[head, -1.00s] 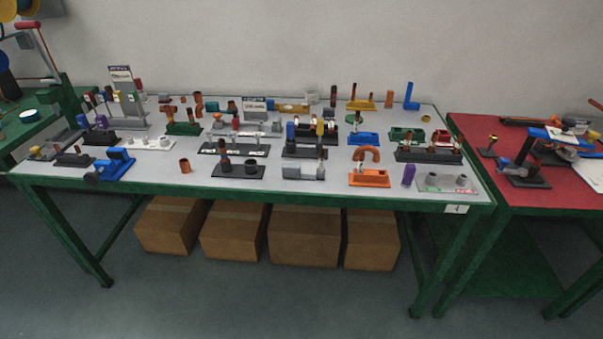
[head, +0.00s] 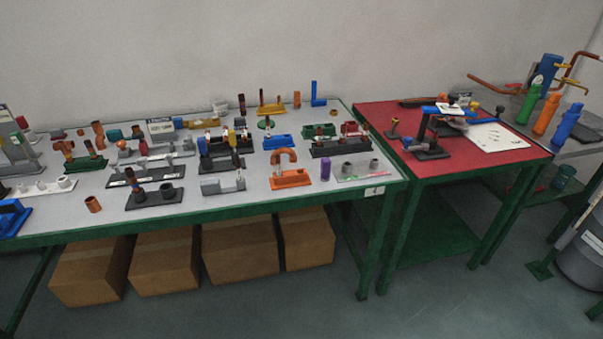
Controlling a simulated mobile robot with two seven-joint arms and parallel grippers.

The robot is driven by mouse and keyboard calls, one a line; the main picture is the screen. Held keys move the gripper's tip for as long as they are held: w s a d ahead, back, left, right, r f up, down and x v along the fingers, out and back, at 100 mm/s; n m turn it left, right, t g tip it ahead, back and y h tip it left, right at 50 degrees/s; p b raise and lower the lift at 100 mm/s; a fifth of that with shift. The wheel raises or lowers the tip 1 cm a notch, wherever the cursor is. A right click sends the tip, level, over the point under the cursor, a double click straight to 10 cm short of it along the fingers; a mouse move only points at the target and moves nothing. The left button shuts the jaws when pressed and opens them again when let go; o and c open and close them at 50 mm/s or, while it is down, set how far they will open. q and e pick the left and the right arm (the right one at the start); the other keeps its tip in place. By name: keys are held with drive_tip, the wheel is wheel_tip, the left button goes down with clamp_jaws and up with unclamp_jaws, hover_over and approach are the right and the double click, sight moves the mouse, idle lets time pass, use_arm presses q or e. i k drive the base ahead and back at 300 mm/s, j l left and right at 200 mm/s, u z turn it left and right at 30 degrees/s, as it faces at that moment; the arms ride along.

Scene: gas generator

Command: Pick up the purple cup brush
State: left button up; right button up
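A small upright purple piece (head: 325,167) stands near the front right part of the grey-topped table (head: 237,204). It is the clearest purple thing in view, but it is too small to tell its brush shape. It stands between an orange holder with a curved orange pipe (head: 291,176) and a pale flat tray (head: 352,178) with grey round parts. Nothing covers it. Neither of my grippers shows in the head view.
Many fixtures crowd the grey table, including a black base with two dark cups (head: 154,199). A red-topped table (head: 380,122) stands to the right with a black and blue device (head: 430,138). Cardboard boxes (head: 240,249) sit below the grey table. The floor in front is clear.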

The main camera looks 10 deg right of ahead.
sight(325, 162)
drive_tip(key=i+j, duration=0.15)
drive_tip(key=i, duration=0.4)
drive_tip(key=i+j, duration=0.1)
drive_tip(key=i, duration=0.4)
